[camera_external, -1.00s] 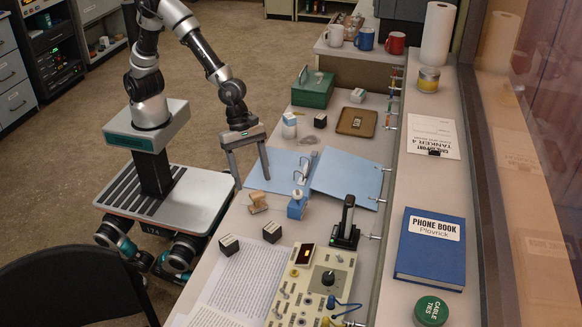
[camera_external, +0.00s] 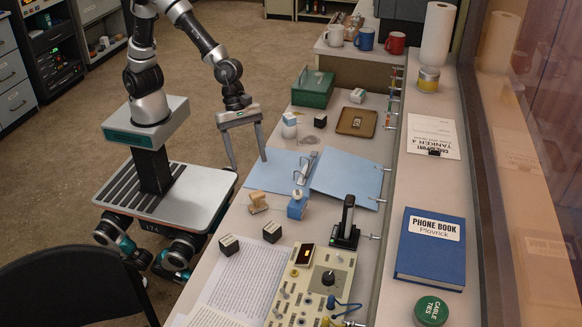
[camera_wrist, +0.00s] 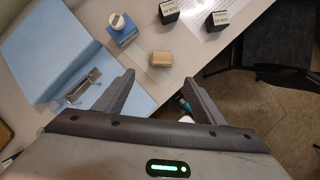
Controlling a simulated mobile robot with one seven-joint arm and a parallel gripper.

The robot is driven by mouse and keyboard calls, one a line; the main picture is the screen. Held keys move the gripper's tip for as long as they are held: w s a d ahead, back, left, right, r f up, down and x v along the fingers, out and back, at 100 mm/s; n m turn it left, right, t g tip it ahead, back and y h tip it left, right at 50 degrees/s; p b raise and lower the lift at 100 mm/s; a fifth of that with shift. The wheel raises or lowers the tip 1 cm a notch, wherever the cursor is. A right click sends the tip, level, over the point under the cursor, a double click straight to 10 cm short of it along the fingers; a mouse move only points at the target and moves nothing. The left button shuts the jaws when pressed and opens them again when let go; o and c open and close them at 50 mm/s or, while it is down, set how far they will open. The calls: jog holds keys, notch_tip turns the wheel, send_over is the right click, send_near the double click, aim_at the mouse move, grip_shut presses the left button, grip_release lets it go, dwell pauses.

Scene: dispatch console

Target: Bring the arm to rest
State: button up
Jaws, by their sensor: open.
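My arm rises from my base at the left and bends down toward the desk in the external view. My gripper (camera_external: 248,166) hangs at the desk's left edge with its two fingers spread wide and nothing between them. One finger is over the open blue binder (camera_external: 346,175); the other is out past the edge, over the floor side. In the wrist view my gripper (camera_wrist: 160,88) is open and empty. The blue binder (camera_wrist: 52,50) lies to the left there, with its metal clip (camera_wrist: 76,88) near the left finger.
Dark cube stamps (camera_external: 272,231), a beige control panel (camera_external: 312,285) and a black chair (camera_external: 75,285) are nearer. A green box (camera_external: 313,90) stands behind.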

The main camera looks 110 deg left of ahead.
jog(key=s+a+r+m+y+p, duration=0.1)
jog(key=s+a+r+m, duration=0.9)
jog(key=a+r, duration=0.35)
jog(key=s+a+r+m+t+y+b, duration=0.15)
jog(key=s+a+m, duration=0.25)
jog(key=s+m, duration=0.85)
notch_tip(320, 180, up, 18)
jog(key=w+m+p, duration=0.2)
jog(key=m+p, duration=0.1)
jog(key=p, duration=1.5)
jog(key=shift+w+r+t+y, duration=0.25)
jog(key=shift+t+y, duration=0.1)
jog(key=shift+t, duration=0.1)
jog(key=shift+a, duration=0.1)
